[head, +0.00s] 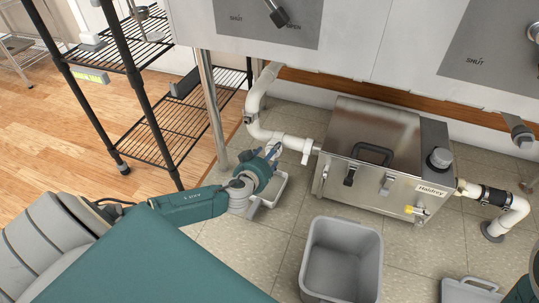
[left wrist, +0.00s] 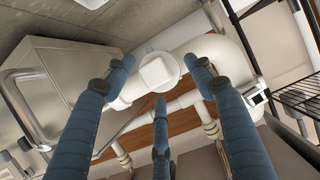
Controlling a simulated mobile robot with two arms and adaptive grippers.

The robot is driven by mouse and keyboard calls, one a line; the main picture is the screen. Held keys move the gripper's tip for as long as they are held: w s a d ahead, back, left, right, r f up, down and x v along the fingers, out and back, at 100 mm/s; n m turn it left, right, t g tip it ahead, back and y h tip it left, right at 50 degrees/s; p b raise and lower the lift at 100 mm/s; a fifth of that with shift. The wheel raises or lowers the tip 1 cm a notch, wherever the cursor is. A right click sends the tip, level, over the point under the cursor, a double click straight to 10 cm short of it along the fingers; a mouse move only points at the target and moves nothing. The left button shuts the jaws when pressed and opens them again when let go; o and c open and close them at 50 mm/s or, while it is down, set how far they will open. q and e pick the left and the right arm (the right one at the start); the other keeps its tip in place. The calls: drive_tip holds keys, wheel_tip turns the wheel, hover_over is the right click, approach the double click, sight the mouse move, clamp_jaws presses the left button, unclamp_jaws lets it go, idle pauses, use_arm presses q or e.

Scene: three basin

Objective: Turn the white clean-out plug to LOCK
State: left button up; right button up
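The white clean-out plug (left wrist: 158,73) has a square raised head on a round cap. It sits on the white pipe in the left wrist view. My left gripper (left wrist: 161,85) has three blue fingers spread wide around the plug, with visible gaps to its head. It is open and empty. In the head view my left gripper (head: 271,153) is beside the white pipe (head: 285,139), left of the steel box, and the plug is hard to make out there. No LOCK mark is readable. My right gripper is not in view; only part of my right arm shows at the lower right.
The steel box (head: 345,190) with a black handle stands right of the pipe. A black wire shelf (head: 160,135) and a metal leg (head: 212,110) stand at left.

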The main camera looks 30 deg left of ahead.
use_arm(q)
drive_tip(key=c, duration=0.8)
idle(0.5)
drive_tip(key=shift+r, duration=0.1)
